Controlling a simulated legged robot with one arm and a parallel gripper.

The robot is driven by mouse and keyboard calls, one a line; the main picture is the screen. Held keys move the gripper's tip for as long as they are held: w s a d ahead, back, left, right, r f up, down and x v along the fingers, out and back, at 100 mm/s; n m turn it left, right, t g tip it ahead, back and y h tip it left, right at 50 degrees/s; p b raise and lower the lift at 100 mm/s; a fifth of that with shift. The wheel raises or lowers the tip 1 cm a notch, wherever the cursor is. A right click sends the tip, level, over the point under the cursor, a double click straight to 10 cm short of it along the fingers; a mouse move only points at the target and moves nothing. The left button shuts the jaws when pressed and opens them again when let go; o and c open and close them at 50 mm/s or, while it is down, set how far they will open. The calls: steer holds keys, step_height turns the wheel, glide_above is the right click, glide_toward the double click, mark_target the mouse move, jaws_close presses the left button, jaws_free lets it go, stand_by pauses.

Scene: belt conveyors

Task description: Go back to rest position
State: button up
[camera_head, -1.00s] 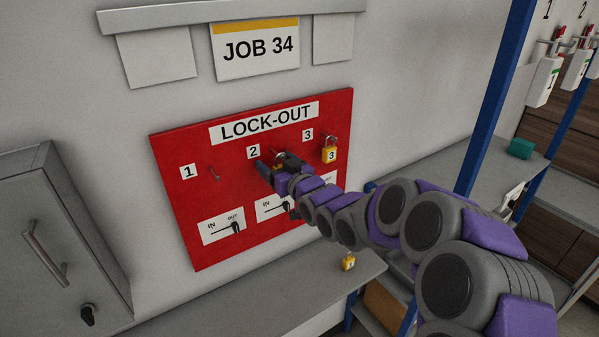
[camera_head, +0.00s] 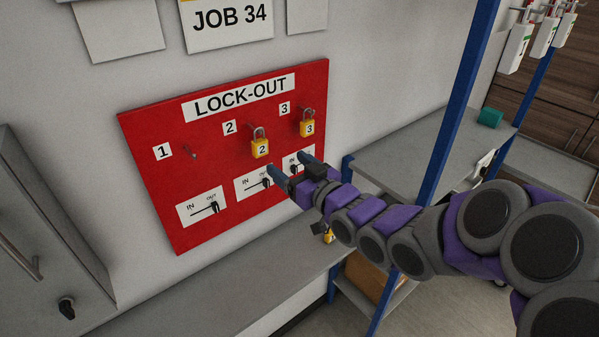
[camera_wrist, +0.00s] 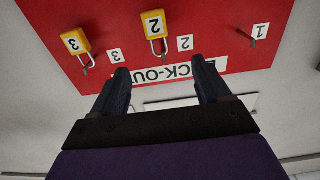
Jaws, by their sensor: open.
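My gripper (camera_head: 288,166) is open and empty, in front of the lower right part of the red lock-out board (camera_head: 160,120). Yellow padlock 2 (camera_head: 260,149) hangs at position 2, just above and left of the fingers, apart from them. Yellow padlock 3 (camera_head: 307,129) hangs at position 3. The hook at position 1 (camera_head: 191,153) is bare. In the wrist view the board is upside down, with padlock 2 (camera_wrist: 153,24) and padlock 3 (camera_wrist: 74,40) beyond the two spread fingers (camera_wrist: 163,90).
A grey shelf (camera_head: 225,275) runs below the board. Another yellow padlock (camera_head: 328,237) is partly hidden behind my arm. A grey cabinet (camera_head: 45,225) stands at left. A blue post (camera_head: 458,105) rises behind my arm. A teal box (camera_head: 490,117) sits on the right shelf.

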steer(key=s+d+f+m+g+h+b, duration=0.35)
steer(key=s+d+f+g+h, duration=0.5)
steer(key=f, duration=0.65)
steer(key=s+d+f+m+g+b, duration=0.1)
steer(key=s+g, duration=0.3)
steer(key=s, duration=1.1)
steer(key=s+d+f+m+g+h+b, duration=0.1)
steer(key=s+f+m+g+b, duration=0.1)
steer(key=s, duration=1.3)
steer(key=shift+f+g, duration=0.65)
steer(key=shift+g, duration=0.5)
